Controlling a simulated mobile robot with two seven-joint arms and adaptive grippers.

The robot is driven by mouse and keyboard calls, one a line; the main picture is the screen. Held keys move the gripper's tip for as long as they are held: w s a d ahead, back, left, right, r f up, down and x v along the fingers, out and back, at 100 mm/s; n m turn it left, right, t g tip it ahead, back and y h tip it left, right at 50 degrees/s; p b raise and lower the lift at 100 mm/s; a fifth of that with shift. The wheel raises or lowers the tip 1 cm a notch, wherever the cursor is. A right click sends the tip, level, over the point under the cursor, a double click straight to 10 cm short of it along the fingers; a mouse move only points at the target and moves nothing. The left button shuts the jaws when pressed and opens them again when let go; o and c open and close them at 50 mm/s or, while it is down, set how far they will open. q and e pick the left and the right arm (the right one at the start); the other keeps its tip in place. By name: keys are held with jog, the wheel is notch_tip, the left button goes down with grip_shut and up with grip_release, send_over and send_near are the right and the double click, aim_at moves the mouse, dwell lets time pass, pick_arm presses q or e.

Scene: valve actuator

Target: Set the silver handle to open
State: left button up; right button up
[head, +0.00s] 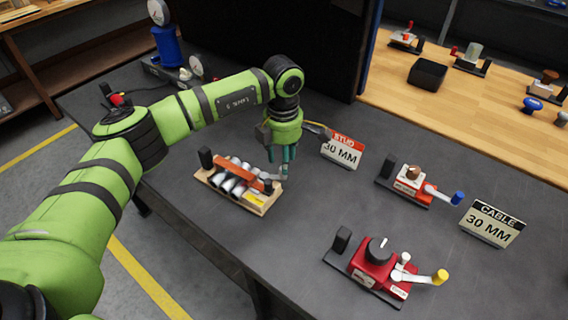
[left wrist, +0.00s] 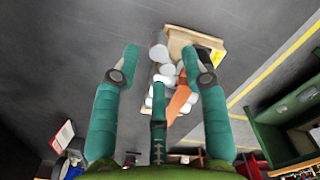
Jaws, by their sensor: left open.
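A valve unit with silver cylinders (head: 232,178) and an orange bar (head: 240,172) sits on a wooden base (head: 211,179) on the dark table. A small silver-grey part at its right end is partly behind my fingers, and I cannot tell whether it is the silver handle. My left gripper (head: 286,157) points down just beyond that right end. In the left wrist view, its teal fingers (left wrist: 160,62) are spread open with nothing held. The silver cylinders (left wrist: 160,57) and orange bar (left wrist: 180,102) lie beyond them. I cannot tell whether they touch. My right gripper is not in view.
A "STUD 30 MM" sign (head: 342,150) stands close right of my gripper. An orange-white unit with a blue-tipped lever (head: 457,198), a "CABLE" sign (head: 491,223) and a red unit with a yellow-tipped lever (head: 439,277) stand further right. The table's middle is clear.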

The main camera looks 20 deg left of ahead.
pick_arm(q)
notch_tip(320, 180, down, 4)
jog(key=shift+r+p, duration=0.25)
jog(key=shift+p, duration=0.35)
jog(key=shift+f, duration=0.4)
grip_shut()
jog(key=shift+w, duration=0.1)
